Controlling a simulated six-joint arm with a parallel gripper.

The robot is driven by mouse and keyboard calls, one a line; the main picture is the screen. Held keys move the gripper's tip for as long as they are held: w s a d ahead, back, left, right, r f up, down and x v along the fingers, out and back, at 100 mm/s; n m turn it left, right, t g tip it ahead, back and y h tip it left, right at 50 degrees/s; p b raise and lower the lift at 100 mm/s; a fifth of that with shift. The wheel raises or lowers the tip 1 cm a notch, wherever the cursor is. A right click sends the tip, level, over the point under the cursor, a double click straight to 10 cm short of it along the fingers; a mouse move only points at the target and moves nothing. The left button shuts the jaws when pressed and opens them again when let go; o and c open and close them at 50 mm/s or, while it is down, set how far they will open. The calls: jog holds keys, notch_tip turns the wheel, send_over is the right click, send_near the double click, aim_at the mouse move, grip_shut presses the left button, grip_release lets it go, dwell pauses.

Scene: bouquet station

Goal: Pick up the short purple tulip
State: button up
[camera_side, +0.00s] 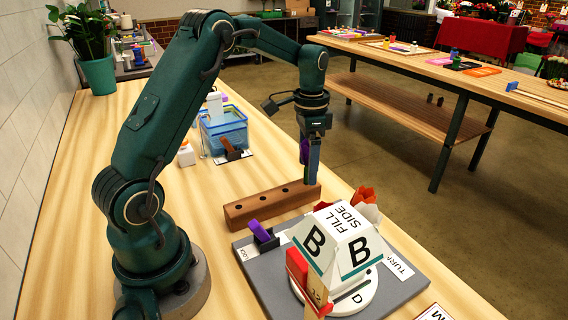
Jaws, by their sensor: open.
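A purple shape (304,151), which looks like the tulip, shows at the right end of the wooden block with holes (246,213). My gripper (311,158) points straight down over that end of the block. It is open. The near finger covers part of the purple shape, so I cannot tell whether the purple part lies between the fingers or beside them. The lower part of the stem is hidden behind the finger. The block's other holes look empty.
A grey board (262,274) in front carries a white turntable (352,300) with a box marked B (316,245), red and orange flowers (365,196) behind it, and a purple lever (262,230). A blue bin (226,131) stands behind the block.

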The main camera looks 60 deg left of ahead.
jog(key=c, duration=1.1)
